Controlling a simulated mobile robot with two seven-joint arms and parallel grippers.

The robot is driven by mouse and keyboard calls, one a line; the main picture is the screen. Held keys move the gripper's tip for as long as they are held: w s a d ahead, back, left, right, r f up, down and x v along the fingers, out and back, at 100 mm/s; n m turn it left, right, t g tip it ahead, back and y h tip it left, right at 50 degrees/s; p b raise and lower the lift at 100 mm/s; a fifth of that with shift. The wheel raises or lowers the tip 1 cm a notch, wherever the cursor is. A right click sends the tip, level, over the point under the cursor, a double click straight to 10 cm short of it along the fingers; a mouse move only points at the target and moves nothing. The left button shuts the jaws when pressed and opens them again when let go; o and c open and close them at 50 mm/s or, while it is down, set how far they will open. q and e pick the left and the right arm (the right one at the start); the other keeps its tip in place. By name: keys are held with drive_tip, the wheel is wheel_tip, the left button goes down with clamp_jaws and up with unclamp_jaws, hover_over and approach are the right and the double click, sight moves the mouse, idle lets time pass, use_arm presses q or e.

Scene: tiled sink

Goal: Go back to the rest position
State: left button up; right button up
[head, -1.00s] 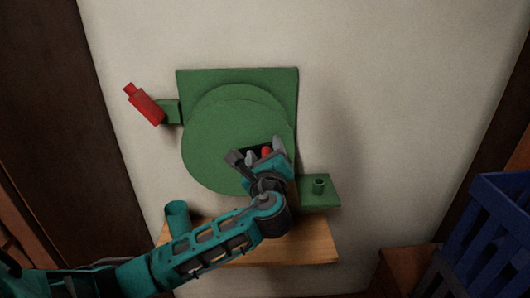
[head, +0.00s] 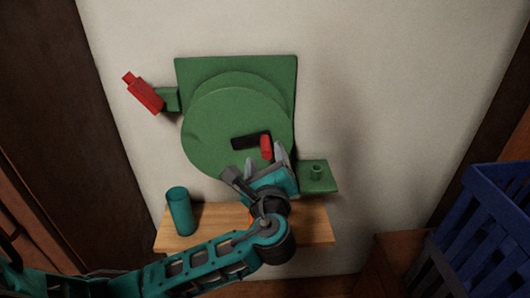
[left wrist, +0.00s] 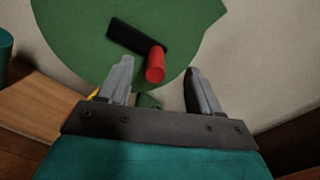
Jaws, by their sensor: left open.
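My left gripper (head: 258,165) is in front of the lower part of a green round disc (head: 215,125) on a green wall board (head: 190,75). Its two grey fingers are open and apart in the left wrist view (left wrist: 155,85), with nothing held between them. A black bar (head: 243,142) with a red peg (head: 267,147) sits on the disc. In the left wrist view the red peg (left wrist: 156,65) and black bar (left wrist: 135,36) lie beyond the fingertips. My right gripper is not in view.
A wooden shelf (head: 210,225) holds a teal cylinder (head: 180,212) upright. A red bottle-shaped thing (head: 143,93) is at the board's upper left. A green ledge with a short tube (head: 316,173) is at right. A blue crate (head: 500,205) stands far right.

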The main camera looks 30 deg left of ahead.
use_arm(q)
drive_tip(key=shift+s+d, duration=0.2)
drive_tip(key=shift+s, duration=0.15)
wheel_tip(320, 180, down, 11)
drive_tip(key=s+d+n+g+h, duration=0.2)
drive_tip(key=d+n+h, duration=0.1)
drive_tip(key=h, duration=0.2)
drive_tip(key=s+d+f+n+g+h, duration=0.2)
drive_tip(key=s+f+n+h, duration=0.4)
drive_tip(key=s+f+n, duration=0.8)
drive_tip(key=s+d+n, duration=0.1)
drive_tip(key=n, duration=0.2)
drive_tip(key=shift+n+h, duration=0.3)
drive_tip(key=shift+c, duration=0.5)
